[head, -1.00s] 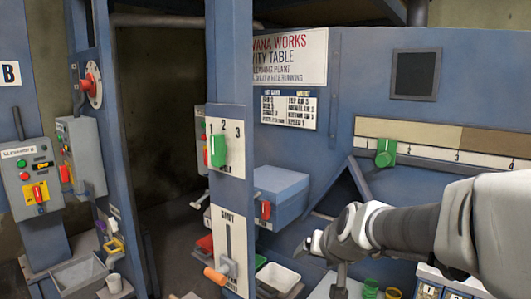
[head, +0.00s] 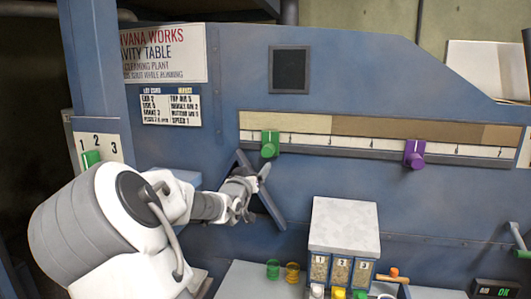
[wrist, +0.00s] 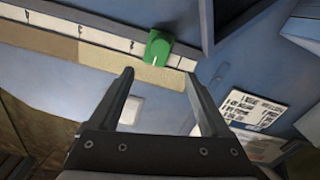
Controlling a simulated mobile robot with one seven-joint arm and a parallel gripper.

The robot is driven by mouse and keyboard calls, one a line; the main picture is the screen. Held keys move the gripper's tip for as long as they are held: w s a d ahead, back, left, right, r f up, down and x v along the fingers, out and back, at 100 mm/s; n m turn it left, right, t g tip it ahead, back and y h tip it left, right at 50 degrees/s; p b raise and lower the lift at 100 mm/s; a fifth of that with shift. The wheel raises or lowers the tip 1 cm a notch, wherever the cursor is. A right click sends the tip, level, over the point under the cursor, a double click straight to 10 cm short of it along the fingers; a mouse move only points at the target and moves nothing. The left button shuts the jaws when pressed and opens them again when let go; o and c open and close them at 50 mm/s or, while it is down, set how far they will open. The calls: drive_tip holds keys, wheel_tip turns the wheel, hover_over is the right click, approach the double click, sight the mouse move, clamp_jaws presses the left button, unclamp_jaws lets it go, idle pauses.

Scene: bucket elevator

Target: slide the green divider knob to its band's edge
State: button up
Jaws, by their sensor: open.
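The green divider knob (head: 269,144) sits on the white numbered scale near its left end, under the pale tan band. It also shows in the wrist view (wrist: 157,47), beyond and between my open fingertips. My gripper (head: 262,176) is just below the knob in the head view, apart from it. In the wrist view my gripper (wrist: 160,75) has both fingers spread with nothing between them. The colour strip (head: 375,128) above the scale runs from pale tan through darker brown to tan at the right.
A purple knob (head: 414,154) sits farther right on the same scale. A blue post (head: 95,70) with a numbered selector stands at left.

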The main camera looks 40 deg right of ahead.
sight(267, 153)
drive_tip(key=p+x, duration=0.3)
drive_tip(key=x, duration=1.3)
drive_tip(key=shift+w+d, duration=0.3)
clamp_jaws()
